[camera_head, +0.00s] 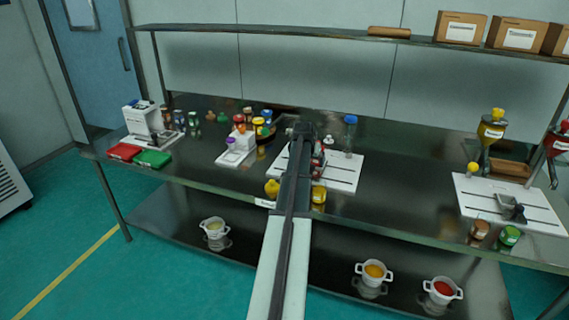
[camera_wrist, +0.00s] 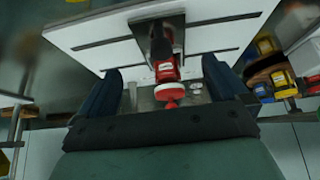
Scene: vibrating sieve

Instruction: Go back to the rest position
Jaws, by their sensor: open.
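My gripper shows in the wrist view (camera_wrist: 168,95) with its two dark fingers spread apart. A red bottle-like item (camera_wrist: 166,62) with a round red and white end lies between and beyond the fingers, near a white board (camera_wrist: 90,37) with dark slots. I cannot tell whether the fingers touch it. In the head view my arm reaches from the bottom middle to the white board (camera_head: 343,180) on the table. The arm's dark end (camera_head: 303,130) hides part of that board and the red item there. The fingertips are hidden in the head view.
A long dark table (camera_head: 400,180) holds a white device (camera_head: 142,118), red tray (camera_head: 123,152) and green tray (camera_head: 153,158) at left, and a second white board (camera_head: 480,205) at right. A shelf (camera_head: 300,31) with boxes runs above the back. White pots (camera_head: 374,273) stand on the lower shelf.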

